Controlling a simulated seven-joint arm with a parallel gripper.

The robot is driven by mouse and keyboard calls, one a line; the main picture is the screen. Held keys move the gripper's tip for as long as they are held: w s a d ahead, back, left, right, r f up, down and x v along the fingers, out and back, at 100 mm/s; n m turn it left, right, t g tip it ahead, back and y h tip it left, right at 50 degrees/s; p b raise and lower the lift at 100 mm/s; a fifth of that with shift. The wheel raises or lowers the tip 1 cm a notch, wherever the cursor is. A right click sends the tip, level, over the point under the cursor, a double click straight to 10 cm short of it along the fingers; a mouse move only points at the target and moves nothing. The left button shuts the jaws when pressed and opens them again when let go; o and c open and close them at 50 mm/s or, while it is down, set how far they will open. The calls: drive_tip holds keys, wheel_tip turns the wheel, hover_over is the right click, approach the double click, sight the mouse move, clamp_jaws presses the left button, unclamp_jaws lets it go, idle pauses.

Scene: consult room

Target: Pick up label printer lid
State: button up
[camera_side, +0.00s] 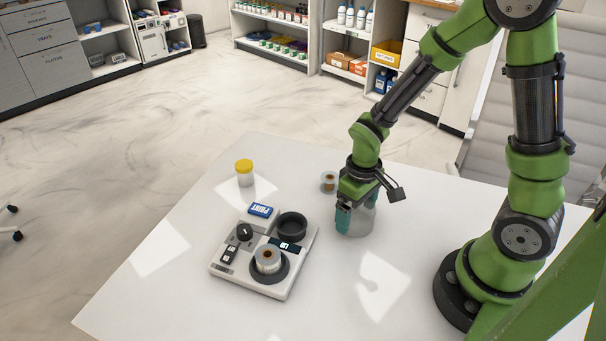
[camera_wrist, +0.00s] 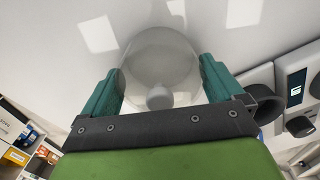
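The label printer lid appears to be a clear, smoky dome (camera_side: 357,221) with a small knob, standing on the white table to the right of the label printer (camera_side: 226,269). The wrist view shows the dome (camera_wrist: 160,62) and its knob between my two teal fingers. My gripper (camera_side: 350,217) is low over the dome, pointing down, with its fingers (camera_wrist: 160,85) spread wide on either side. I see no clear contact between fingers and dome. My gripper hides part of the dome's top in the side view.
The printer carries a blue PRINT button (camera_side: 260,211), a label roll (camera_side: 267,260) and a black cup-like ring (camera_side: 292,226). A yellow-capped jar (camera_side: 244,173) stands behind it. Another small roll (camera_side: 328,182) sits behind my gripper. The table's front is clear.

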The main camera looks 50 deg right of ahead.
drive_tip(key=c, duration=0.4)
drive_tip(key=r, duration=0.9)
drive_tip(key=shift+a+r, duration=0.2)
drive_tip(key=shift+a, duration=0.2)
drive_tip(key=w+a+n, duration=0.2)
drive_tip(key=a+n, duration=0.2)
drive_tip(key=a, duration=0.8)
drive_tip(key=r+n, duration=0.1)
hover_over(268, 254)
drive_tip(key=shift+s+d+r, duration=0.1)
drive_tip(key=shift+s+r, duration=0.1)
drive_tip(key=shift+w+r, duration=0.25)
drive_tip(key=shift+f, duration=3.15)
